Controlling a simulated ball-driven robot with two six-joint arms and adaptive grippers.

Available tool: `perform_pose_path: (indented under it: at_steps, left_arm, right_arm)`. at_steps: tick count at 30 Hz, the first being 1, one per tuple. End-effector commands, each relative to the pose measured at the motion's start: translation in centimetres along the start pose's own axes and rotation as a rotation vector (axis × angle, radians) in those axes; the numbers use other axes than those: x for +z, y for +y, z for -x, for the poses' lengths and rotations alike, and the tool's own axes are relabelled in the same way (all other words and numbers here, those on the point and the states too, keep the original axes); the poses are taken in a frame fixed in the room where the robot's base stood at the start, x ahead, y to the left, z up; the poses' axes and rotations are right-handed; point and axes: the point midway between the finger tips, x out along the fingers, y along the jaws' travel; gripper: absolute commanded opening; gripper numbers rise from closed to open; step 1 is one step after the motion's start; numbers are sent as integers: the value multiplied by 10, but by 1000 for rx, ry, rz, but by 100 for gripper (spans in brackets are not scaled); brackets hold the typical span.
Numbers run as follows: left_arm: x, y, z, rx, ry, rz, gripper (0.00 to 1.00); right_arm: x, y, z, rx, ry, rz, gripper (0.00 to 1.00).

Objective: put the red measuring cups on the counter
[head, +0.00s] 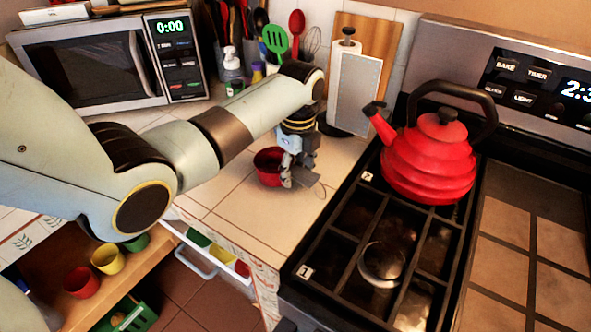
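A red cup (268,167), which looks like the red measuring cups, is at the tiled counter (240,200), left of the stove. Whether it rests on the tiles or is held just above them is unclear. My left gripper (294,178) points down at the cup's right side, its fingers overlapping or touching the rim. The fingers are small and partly cover the cup, so I cannot tell whether they are closed on it. A thin dark curved line shows just right of the fingers. My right gripper is not in view.
A red kettle (430,160) stands on the stove at right. A paper towel holder (355,90) and microwave (110,65) stand behind. Below the counter, an open drawer (205,262) holds colored items; a wooden shelf holds a red cup (81,282) and yellow cup (108,260).

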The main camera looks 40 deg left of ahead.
Motion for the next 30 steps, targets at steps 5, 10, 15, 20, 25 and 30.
perform_pose_path:
  at_steps: [5, 10, 15, 20, 25, 30]
  left_arm:
    - [0, 0, 0, 0, 0, 0, 52]
    - [0, 0, 2, -1, 0, 0, 52]
    - [0, -1, 22, -4, -1, 0, 52]
    - [0, -1, 59, -5, -1, 0, 52]
    - [1, -1, 94, -5, -1, 0, 52]
    - [0, -1, 115, -1, 0, 1, 52]
  right_arm:
    - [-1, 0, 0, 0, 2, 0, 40]
    - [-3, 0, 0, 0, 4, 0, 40]
    - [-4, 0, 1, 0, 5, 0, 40]
    - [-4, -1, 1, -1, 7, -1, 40]
    - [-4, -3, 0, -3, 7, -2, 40]
    - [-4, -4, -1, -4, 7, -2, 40]
